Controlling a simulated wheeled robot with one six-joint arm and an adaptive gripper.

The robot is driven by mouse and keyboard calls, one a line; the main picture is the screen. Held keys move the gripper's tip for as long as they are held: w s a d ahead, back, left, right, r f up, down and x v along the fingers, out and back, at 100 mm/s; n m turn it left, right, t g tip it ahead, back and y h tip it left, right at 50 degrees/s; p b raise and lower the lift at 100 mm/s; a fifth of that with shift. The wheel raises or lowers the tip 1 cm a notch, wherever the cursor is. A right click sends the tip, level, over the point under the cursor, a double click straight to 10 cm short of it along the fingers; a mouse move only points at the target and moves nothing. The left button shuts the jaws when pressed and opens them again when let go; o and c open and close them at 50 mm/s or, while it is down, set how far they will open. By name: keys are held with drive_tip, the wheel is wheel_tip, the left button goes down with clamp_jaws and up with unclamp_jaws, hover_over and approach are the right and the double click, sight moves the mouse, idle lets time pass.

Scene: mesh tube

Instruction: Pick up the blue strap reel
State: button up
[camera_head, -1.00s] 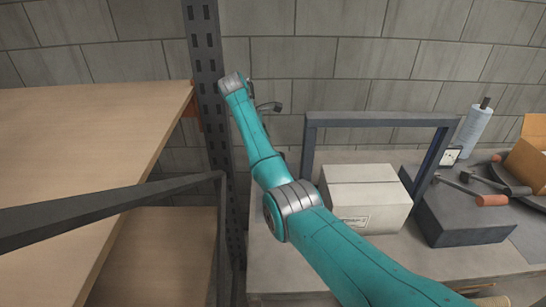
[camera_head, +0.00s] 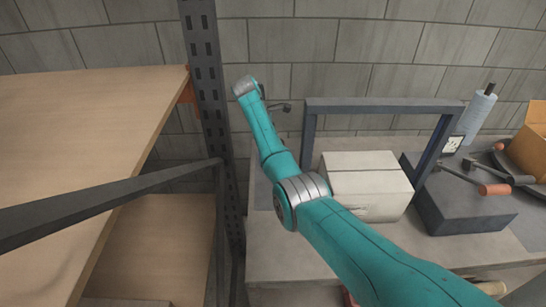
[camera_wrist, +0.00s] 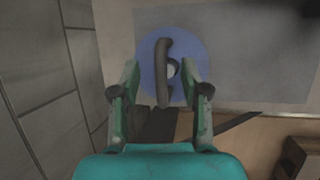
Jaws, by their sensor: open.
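The blue strap reel (camera_wrist: 149,66) shows in the wrist view as a round blue disc with a dark bar-like handle across its middle. It lies on a grey patch near the top of that view. My gripper (camera_wrist: 159,68) is open, with its two green fingers to the left and right of the handle in that view. I see nothing held between them, and I cannot tell whether they touch the reel. In the head view my teal arm reaches toward the wall, and I cannot make out the reel there.
A dark metal post (camera_head: 208,110) and wooden shelves (camera_head: 90,120) stand to the left of my arm. A dark frame (camera_head: 385,104), a white carton (camera_head: 367,175) and a dark block (camera_head: 465,210) with tools are on the bench to the right. A block wall closes the back.

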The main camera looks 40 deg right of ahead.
drive_tip(key=shift+x, duration=1.25)
drive_tip(key=shift+a, duration=0.1)
drive_tip(key=shift+c, duration=0.3)
clamp_jaws()
drive_tip(key=shift+r, duration=0.2)
